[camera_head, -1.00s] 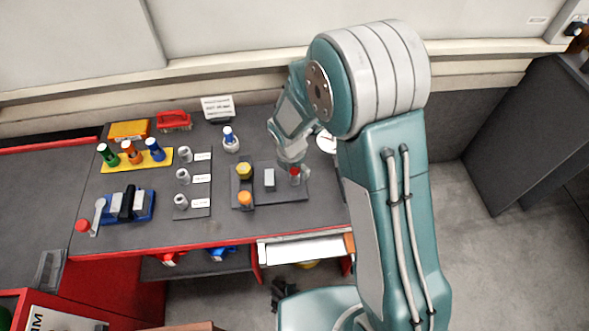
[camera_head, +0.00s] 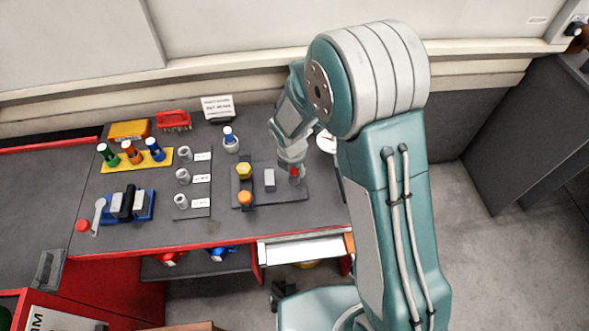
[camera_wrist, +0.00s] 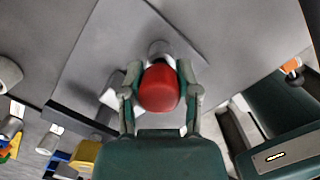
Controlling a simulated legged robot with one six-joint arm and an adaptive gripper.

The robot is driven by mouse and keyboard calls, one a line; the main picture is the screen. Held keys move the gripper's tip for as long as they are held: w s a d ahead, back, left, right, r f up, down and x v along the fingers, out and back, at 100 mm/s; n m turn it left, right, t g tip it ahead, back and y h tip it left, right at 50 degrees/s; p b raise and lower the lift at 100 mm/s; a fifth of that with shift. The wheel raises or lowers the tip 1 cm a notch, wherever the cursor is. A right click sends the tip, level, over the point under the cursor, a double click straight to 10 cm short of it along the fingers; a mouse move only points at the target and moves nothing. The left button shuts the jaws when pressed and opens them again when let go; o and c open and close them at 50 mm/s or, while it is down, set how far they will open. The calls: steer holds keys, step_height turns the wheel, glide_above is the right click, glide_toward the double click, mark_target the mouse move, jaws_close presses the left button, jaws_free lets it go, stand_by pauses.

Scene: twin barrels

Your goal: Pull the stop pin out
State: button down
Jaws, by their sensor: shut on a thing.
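The stop pin's red knob (camera_wrist: 159,88) sits between the two fingers of my gripper (camera_wrist: 161,92) in the wrist view, and the fingers are shut on it. A grey metal collar (camera_wrist: 160,48) shows just beyond the knob. In the head view the red knob (camera_head: 295,173) is at the right end of the dark fixture plate (camera_head: 285,195), with my gripper (camera_head: 294,170) over it. Whether the pin's shaft is still in its seat is hidden.
A blue-topped piece (camera_head: 229,138) stands behind. Grey sockets (camera_head: 183,176) and a coloured-handle rack (camera_head: 133,160) are farther left.

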steer(key=shift+r, duration=0.6)
steer(key=shift+r, duration=3.95)
